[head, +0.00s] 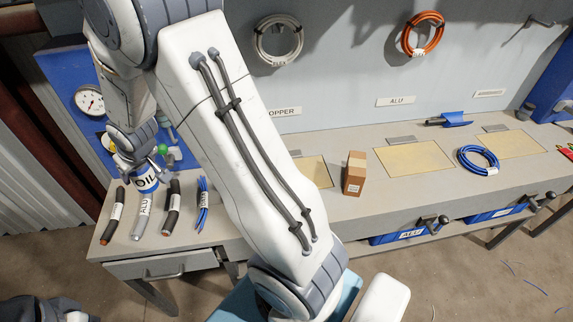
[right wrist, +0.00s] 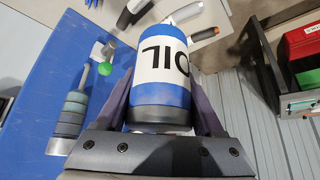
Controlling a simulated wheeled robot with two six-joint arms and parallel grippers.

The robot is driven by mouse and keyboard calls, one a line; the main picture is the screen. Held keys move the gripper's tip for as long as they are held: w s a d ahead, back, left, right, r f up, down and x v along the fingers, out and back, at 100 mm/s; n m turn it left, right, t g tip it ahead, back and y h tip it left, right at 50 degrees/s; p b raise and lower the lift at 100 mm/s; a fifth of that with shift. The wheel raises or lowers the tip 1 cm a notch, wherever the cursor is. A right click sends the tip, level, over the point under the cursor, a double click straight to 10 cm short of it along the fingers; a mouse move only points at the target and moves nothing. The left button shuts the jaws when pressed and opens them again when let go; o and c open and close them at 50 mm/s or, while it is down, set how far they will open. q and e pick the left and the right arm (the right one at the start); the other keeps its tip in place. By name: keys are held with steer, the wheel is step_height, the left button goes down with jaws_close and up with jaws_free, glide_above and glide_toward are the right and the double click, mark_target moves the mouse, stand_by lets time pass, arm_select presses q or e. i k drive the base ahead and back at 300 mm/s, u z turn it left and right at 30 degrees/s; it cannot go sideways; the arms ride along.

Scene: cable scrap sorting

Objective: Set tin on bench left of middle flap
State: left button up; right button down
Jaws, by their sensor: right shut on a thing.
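The tin (head: 147,184) is blue and white with "OIL" on its label. It is at the far left of the bench (head: 225,238), and I cannot tell whether it touches the top. My right gripper (head: 138,163) is shut on it from above. In the right wrist view the tin (right wrist: 160,95) lies between the two fingers (right wrist: 168,110). The middle flap (head: 413,157) is a yellowish panel below the "ALU" sign. My left gripper is not in view.
A brown box (head: 355,174) stands just left of the middle flap. The left flap (head: 318,171) is partly hidden by my arm. A blue cable coil (head: 478,159) lies right of the middle flap. Cable pieces (head: 172,208) lie near the tin. Blue drawers (head: 398,236) hang below.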

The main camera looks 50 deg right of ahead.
mark_target(377, 184)
steer(key=u, duration=0.65)
steer(key=k, duration=1.3)
steer(key=z, duration=1)
